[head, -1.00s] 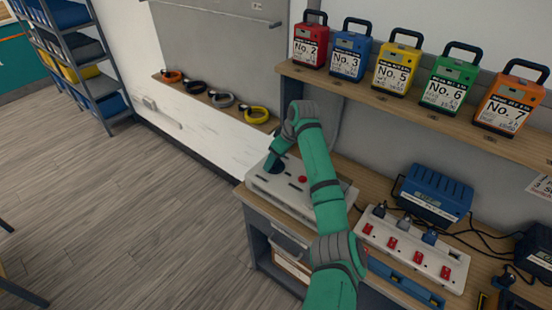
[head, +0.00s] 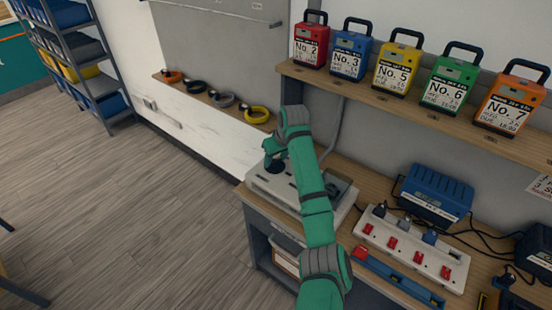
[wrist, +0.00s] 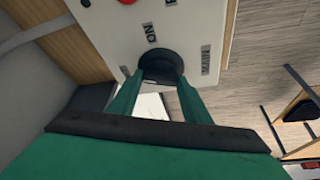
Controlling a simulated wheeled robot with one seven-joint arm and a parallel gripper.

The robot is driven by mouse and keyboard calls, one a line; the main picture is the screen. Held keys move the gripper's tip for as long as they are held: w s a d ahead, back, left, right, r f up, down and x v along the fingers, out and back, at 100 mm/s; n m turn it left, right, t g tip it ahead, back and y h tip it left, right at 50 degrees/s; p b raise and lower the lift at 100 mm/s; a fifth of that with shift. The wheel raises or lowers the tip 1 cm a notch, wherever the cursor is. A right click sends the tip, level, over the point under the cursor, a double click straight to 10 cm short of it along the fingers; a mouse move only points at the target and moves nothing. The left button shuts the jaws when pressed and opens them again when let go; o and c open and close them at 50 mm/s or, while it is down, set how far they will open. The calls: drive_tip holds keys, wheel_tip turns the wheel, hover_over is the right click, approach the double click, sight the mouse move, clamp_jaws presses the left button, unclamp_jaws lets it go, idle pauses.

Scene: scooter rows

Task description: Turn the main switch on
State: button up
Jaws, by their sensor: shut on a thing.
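The main switch is a dark round knob (wrist: 160,66) on a pale control panel (wrist: 185,22). In the wrist view, "ON" is printed beside the knob and "MAIN" on its right. My gripper (wrist: 158,82) has its two green fingers on either side of the knob, shut on it. In the head view, my gripper (head: 274,154) reaches down to the knob (head: 274,167) at the left of the panel (head: 262,183). The knob's pointer is not clear. My arm hides part of the panel.
A red button (wrist: 127,2) shows at the wrist view's top edge. A white power strip (head: 400,246) with red switches and a blue charger (head: 436,192) stand right of the panel. Several numbered battery packs line the shelf (head: 420,108) above. The floor at left is open.

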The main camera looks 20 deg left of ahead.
drive_tip(key=m, duration=0.2)
drive_tip(key=m+t+h, duration=0.1)
drive_tip(key=shift+s+a+m, duration=0.15)
drive_tip(key=shift+a+m, duration=0.1)
drive_tip(key=shift+m, duration=0.05)
drive_tip(key=m+h, duration=0.1)
drive_tip(key=m, duration=0.2)
drive_tip(key=shift+a+m, duration=0.1)
drive_tip(key=shift+m, duration=0.2)
drive_tip(key=m+h, duration=0.2)
drive_tip(key=m, duration=0.2)
drive_tip(key=shift+a, duration=0.1)
drive_tip(key=shift+m+h, duration=0.4)
drive_tip(key=shift+m, duration=0.5)
drive_tip(key=shift+a, duration=0.15)
drive_tip(key=shift+m, duration=0.4)
drive_tip(key=o, duration=1)
